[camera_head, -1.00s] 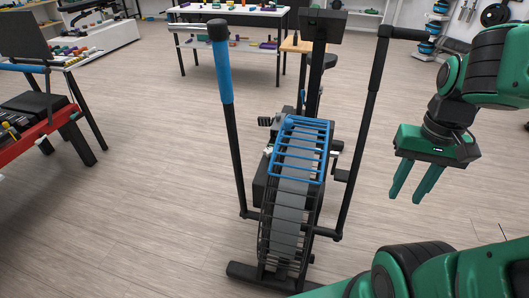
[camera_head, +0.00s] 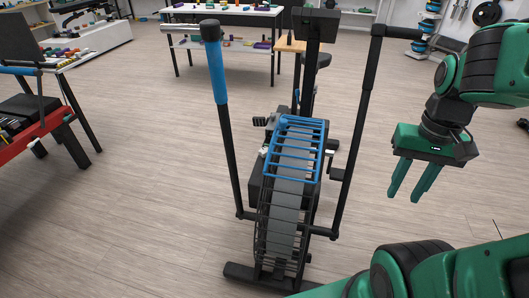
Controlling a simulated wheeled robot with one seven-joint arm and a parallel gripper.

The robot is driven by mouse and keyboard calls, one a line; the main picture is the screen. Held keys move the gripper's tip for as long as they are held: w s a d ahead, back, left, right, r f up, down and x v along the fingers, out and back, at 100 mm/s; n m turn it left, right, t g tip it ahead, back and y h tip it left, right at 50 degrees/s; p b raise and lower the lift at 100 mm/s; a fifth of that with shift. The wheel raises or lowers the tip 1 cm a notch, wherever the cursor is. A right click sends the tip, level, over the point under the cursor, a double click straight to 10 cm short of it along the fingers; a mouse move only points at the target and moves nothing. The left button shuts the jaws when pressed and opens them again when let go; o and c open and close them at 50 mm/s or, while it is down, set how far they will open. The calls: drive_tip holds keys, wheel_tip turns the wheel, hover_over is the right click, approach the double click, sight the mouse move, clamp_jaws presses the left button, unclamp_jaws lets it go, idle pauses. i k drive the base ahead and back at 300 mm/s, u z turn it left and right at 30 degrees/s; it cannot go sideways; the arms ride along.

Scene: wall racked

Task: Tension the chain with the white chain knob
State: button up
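An exercise bike (camera_head: 288,220) with a fan wheel, a blue wire cage (camera_head: 297,150) and two tall handle arms stands on the floor ahead of me. A small white part (camera_head: 264,151) shows at the left of the bike's housing, and another small white part (camera_head: 329,153) shows at its right. I cannot tell which is the chain knob, and no chain can be made out. My gripper (camera_head: 408,193) is at the right, pointing down, open and empty. It is apart from the bike, to the right of the right handle arm (camera_head: 362,118).
A red bench (camera_head: 38,132) with a dark pad stands at the left. A white table (camera_head: 222,18) with small coloured items stands at the back, beside a wooden stool (camera_head: 297,46). The floor (camera_head: 150,200) between bench and bike is clear.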

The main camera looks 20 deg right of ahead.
sight(263, 151)
drive_tip(key=z, duration=2.8)
drive_tip(key=k, duration=0.4)
drive_tip(key=u, duration=2.5)
drive_tip(key=i, duration=0.5)
drive_tip(key=u, duration=0.05)
